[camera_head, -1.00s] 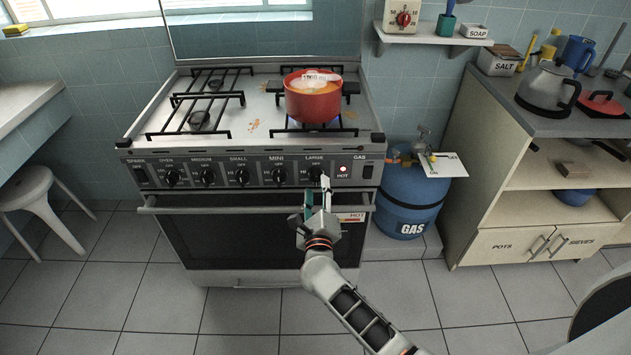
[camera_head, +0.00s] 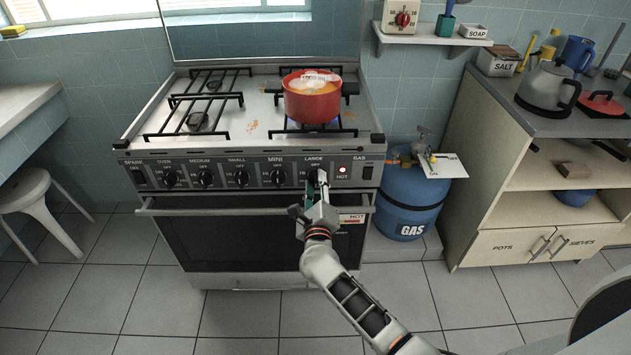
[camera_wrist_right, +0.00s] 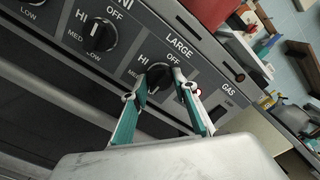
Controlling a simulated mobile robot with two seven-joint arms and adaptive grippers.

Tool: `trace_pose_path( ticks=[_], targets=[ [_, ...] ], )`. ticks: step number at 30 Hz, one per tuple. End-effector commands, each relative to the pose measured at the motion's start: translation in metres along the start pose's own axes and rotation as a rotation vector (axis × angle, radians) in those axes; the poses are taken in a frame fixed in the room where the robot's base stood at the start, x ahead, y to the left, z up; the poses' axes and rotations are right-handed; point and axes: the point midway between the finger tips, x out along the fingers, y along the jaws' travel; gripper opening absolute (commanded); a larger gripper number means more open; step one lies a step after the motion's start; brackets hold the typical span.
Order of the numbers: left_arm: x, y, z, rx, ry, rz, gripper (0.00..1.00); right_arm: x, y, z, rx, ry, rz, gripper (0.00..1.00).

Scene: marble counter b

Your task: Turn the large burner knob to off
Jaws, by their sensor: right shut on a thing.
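The large burner knob (camera_wrist_right: 158,74) is black and sits under the LARGE label on the stove's front panel. In the wrist view my right gripper (camera_wrist_right: 164,82) has its two fingers on either side of this knob, shut on it. In the head view the right gripper (camera_head: 318,180) covers most of the knob. My left gripper is not in view.
The oven handle bar (camera_head: 240,208) runs across below the knobs, under my right gripper. The mini knob (camera_wrist_right: 97,35) is just left of the large one. A blue gas bottle (camera_head: 408,200) stands right of the stove. The floor in front is clear.

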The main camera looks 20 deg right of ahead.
Motion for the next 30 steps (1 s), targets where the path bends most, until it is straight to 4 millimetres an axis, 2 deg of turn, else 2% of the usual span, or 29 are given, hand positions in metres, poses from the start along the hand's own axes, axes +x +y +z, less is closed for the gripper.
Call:
trace_pose_path(
  ticks=[17,22,30],
  targets=[
    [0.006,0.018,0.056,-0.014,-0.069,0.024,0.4,-0.001,0.004,-0.004,0.411,0.003,0.002,0.16],
    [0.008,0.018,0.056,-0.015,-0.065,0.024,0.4,-0.001,0.002,-0.002,0.481,0.003,0.001,0.16],
    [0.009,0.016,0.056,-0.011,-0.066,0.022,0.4,0.0,0.001,-0.001,0.487,0.002,0.0,0.16]
  ],
)
